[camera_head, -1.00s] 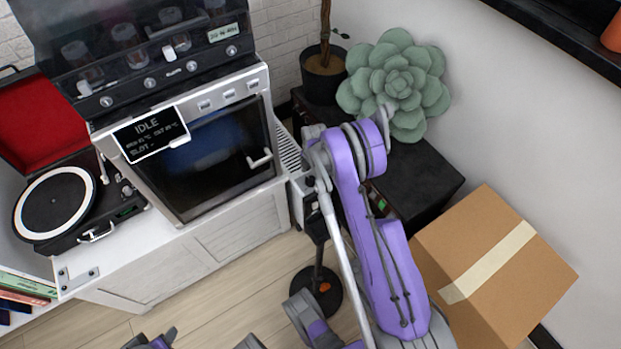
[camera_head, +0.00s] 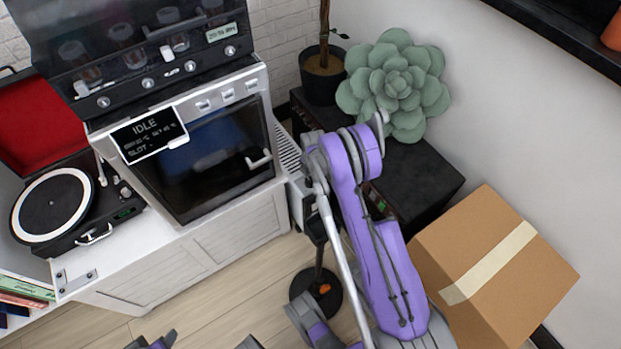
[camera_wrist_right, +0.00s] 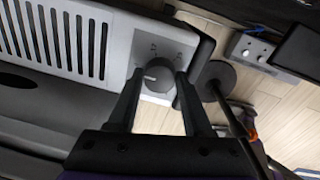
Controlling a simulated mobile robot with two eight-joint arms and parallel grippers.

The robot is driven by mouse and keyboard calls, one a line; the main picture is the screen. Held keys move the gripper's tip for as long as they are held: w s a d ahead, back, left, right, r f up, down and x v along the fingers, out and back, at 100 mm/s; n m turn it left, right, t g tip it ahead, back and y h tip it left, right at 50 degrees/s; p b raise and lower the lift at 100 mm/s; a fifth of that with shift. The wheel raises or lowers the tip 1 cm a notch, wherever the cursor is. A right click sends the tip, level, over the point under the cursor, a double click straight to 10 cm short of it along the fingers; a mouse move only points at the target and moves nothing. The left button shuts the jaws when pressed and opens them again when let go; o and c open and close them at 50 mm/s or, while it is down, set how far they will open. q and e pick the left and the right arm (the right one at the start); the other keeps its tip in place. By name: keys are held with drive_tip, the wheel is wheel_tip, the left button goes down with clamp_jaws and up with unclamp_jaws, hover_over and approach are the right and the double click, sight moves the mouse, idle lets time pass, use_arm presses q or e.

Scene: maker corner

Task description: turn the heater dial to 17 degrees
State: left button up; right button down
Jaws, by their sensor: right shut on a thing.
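The heater (camera_head: 288,152) is a pale unit with a slotted top, standing to the right of the oven and partly hidden by my right arm. In the right wrist view its slotted face (camera_wrist_right: 70,38) and light dial panel show. My right gripper (camera_wrist_right: 158,88) is shut on the dial, one finger on each side. In the head view its fingertips are hidden behind the arm. My left gripper is not clearly visible.
The oven (camera_head: 220,160) with its IDLE display and the turntable (camera_head: 55,205) stand left of the heater. A black cabinet (camera_head: 415,185) with a succulent (camera_head: 395,85) and a cardboard box (camera_head: 495,265) are on the right. A round stand base (camera_head: 318,292) is on the floor.

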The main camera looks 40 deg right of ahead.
idle(0.3)
drive_tip(key=shift+m+b, duration=0.65)
drive_tip(key=shift+m, duration=0.45)
drive_tip(key=m+b, duration=0.1)
drive_tip(key=m, duration=0.2)
drive_tip(key=shift+b, duration=0.35)
drive_tip(key=m+b, duration=0.1)
drive_tip(key=m, duration=0.2)
drive_tip(key=shift+a+m, duration=0.1)
drive_tip(key=shift+m, duration=0.3)
drive_tip(key=shift+m+b, duration=0.55)
drive_tip(key=shift+m, duration=0.75)
drive_tip(key=shift+c, duration=1.6)
unclamp_jaws()
drive_tip(key=shift+r, duration=0.1)
